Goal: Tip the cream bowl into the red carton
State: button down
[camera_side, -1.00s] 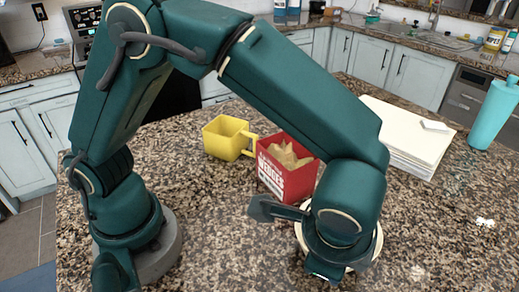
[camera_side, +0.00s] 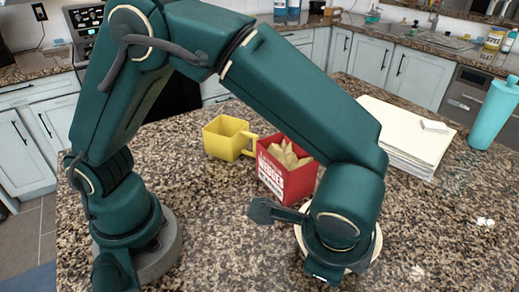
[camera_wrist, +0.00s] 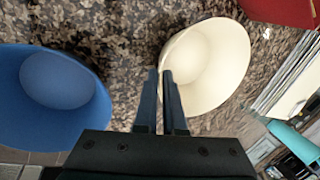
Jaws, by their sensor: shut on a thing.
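The cream bowl (camera_wrist: 222,58) stands open side up in the wrist view, and part of its rim (camera_side: 377,246) shows around my wrist in the side view. My gripper (camera_wrist: 160,74) is shut on the bowl's left rim in the wrist view, with one finger on each side of the wall. The fingertips are hidden behind my wrist in the side view. The red carton (camera_side: 279,183) stands upright behind the bowl, with pale yellow wedges in its open top. A corner of the carton (camera_wrist: 283,9) shows at the top right of the wrist view.
A blue bowl (camera_wrist: 62,95) is close to my gripper's left in the wrist view. A yellow mug (camera_side: 225,139) stands left of the carton. A paper stack (camera_side: 408,132) and a teal bottle (camera_side: 492,115) are at the right. The speckled counter (camera_side: 222,225) is clear at front left.

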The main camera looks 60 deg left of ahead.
jog(key=shift+f, duration=0.15)
jog(key=shift+c, duration=1.8)
grip_release()
jog(key=v, duration=0.7)
